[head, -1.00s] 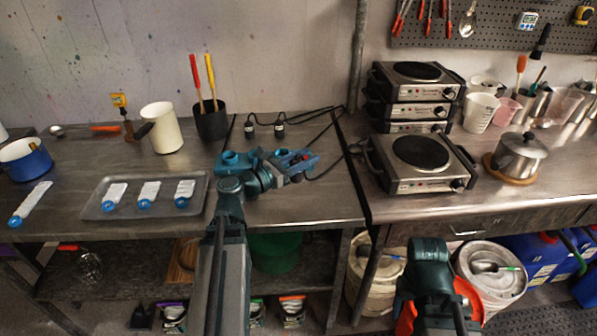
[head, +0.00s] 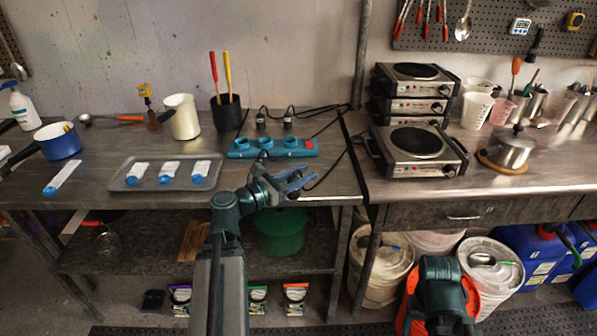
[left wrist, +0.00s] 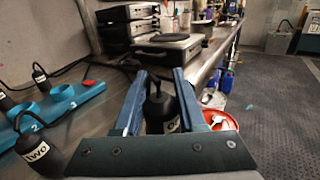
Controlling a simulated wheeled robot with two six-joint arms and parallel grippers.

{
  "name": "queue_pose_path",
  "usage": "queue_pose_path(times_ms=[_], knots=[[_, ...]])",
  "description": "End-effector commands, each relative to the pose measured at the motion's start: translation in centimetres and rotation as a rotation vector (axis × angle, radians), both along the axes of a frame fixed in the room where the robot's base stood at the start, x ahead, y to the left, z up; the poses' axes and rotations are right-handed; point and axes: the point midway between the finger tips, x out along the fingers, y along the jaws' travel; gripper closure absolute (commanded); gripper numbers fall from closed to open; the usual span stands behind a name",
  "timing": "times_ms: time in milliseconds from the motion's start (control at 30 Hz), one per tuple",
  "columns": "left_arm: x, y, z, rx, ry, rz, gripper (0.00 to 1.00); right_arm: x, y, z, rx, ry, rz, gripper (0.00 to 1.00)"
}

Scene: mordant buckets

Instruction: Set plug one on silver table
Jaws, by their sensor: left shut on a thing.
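My left gripper (head: 298,180) is over the front edge of the left metal-topped table (head: 335,185), in front of the teal power strip (head: 240,148). In the left wrist view its jaws (left wrist: 160,82) are shut on a black plug (left wrist: 160,105). Only the start of its white label shows, an "o", which fits plug one. The plug is upright; its cord is mostly hidden. A black plug labelled "two" (left wrist: 38,155) shows by the strip (left wrist: 60,105) at the left of that view. My right gripper is out of view.
Two black plugs (head: 260,118) (head: 287,118) stand behind the strip. A tray (head: 120,178) with white, blue-ended items lies to the left. Hot plates (head: 415,150) stand on the right table (head: 390,208). Bare tabletop lies right of the strip.

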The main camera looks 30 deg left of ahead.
Motion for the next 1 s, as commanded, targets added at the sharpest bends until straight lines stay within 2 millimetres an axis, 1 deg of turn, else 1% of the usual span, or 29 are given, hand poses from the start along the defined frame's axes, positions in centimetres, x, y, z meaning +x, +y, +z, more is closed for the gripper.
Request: queue_pose_path(times_ms=[167,500,633,700,767,900,1000], knots=[[2.7,1.5,-0.3,0.000,0.000,0.000,1.00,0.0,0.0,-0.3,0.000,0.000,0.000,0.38],[10.3,5.6,-1.2,0.000,0.000,-0.001,1.00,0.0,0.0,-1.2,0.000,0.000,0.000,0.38],[12.8,6.9,-1.4,0.000,0.000,0.000,1.00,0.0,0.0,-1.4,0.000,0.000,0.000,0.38],[13.6,7.3,-1.5,0.000,0.000,0.000,1.00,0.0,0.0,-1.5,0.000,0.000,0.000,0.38],[13.8,7.4,-1.5,0.000,0.000,0.000,1.00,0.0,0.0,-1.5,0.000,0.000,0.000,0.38],[13.7,7.4,-1.6,0.000,0.000,0.000,1.00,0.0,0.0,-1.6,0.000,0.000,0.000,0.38],[13.7,7.3,-2.3,0.000,0.000,0.000,1.00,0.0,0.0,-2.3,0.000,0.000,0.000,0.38]])
